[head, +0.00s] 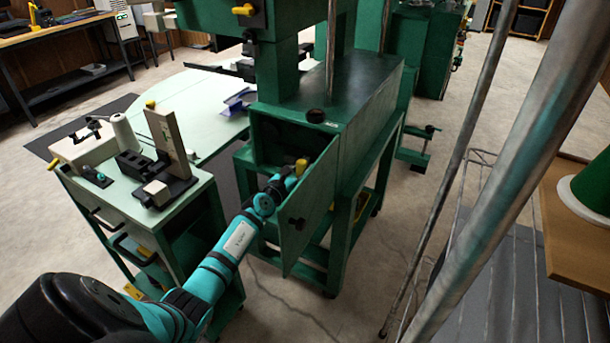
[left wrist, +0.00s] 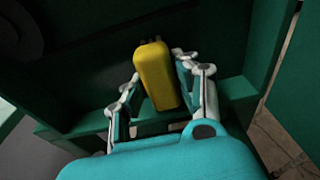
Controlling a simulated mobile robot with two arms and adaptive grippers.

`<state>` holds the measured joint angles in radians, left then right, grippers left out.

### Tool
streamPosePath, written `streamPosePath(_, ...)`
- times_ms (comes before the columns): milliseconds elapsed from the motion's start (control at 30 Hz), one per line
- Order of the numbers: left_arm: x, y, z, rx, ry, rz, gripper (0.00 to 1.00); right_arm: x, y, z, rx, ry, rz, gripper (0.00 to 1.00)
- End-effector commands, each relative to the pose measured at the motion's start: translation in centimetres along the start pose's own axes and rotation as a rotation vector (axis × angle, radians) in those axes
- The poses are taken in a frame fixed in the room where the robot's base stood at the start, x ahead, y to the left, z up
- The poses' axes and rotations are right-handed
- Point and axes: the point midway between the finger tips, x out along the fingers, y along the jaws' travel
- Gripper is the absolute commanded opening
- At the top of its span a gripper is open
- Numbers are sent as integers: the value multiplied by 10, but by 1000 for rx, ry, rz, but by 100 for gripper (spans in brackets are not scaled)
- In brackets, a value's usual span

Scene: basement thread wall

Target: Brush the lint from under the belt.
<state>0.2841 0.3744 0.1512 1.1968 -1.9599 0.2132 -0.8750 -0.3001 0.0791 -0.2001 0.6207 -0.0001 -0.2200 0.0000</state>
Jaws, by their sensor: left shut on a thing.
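My left gripper (head: 284,181) reaches into the open front of a green machine cabinet (head: 345,90). It is shut on a yellow handle (head: 301,166), probably the brush. In the left wrist view the yellow handle (left wrist: 156,76) stands between the two fingers of my left gripper (left wrist: 158,88). Its far end points into the dark interior, and any bristles are hidden. A dark round shape (left wrist: 22,32), maybe a wheel, shows at the upper left of that view. I cannot make out the belt or lint in the shadow. My right gripper is not in view.
The cabinet's green door (head: 308,215) hangs open just right of my left gripper. A green cart (head: 130,190) with a thread cone (head: 124,133) and black fixtures stands to the left. A wire rack (head: 510,270) and metal poles fill the right side. Floor between is clear.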

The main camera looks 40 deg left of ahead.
Motion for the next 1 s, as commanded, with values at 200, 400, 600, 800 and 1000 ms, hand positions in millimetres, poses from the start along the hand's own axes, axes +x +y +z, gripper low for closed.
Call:
streamPosePath(200,2,21,0,4,-3,3,0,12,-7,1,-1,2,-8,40)
streamPosePath(400,2,27,1,2,-4,2,0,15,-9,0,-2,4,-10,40)
streamPosePath(600,1,42,0,4,-4,5,0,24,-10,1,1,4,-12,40)
streamPosePath(800,0,57,-1,2,-4,3,0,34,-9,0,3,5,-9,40)
streamPosePath(1000,0,66,-1,2,-2,3,0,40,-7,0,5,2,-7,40)
